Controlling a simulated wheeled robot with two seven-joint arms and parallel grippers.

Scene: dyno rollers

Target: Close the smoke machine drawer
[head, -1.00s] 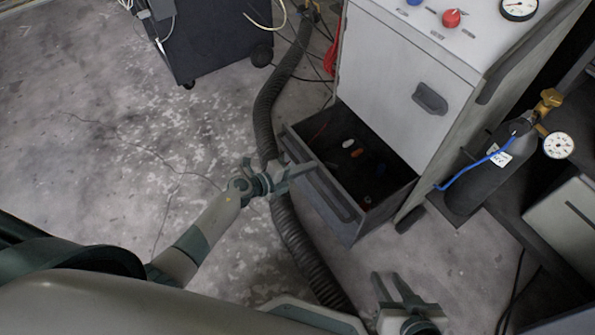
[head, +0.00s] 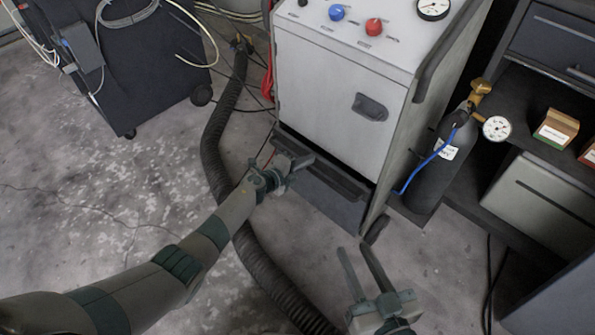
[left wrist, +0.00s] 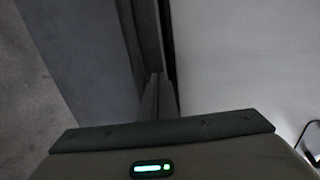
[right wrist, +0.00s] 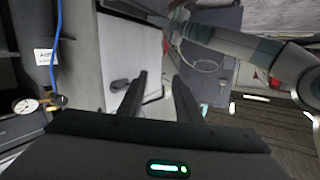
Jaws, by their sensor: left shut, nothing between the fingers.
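The smoke machine (head: 335,95) is a pale cabinet with a dark grey drawer (head: 318,197) at its bottom. The drawer is almost fully in, and its inside is hidden; only a thin dark gap shows along its top. My left gripper (head: 300,162) is shut and empty, at the upper left part of the drawer front, seemingly against it. In the left wrist view its fingers (left wrist: 158,95) point along the grey drawer front, beside the pale cabinet face. My right gripper (head: 364,268) is open and empty, above the floor in front of the machine's right side.
A ribbed black hose (head: 225,170) runs along the floor left of the machine, under my left arm. A gas cylinder (head: 433,170) with a gauge stands to the right. A dark wheeled cart (head: 120,70) stands at the back left. The floor at left is clear.

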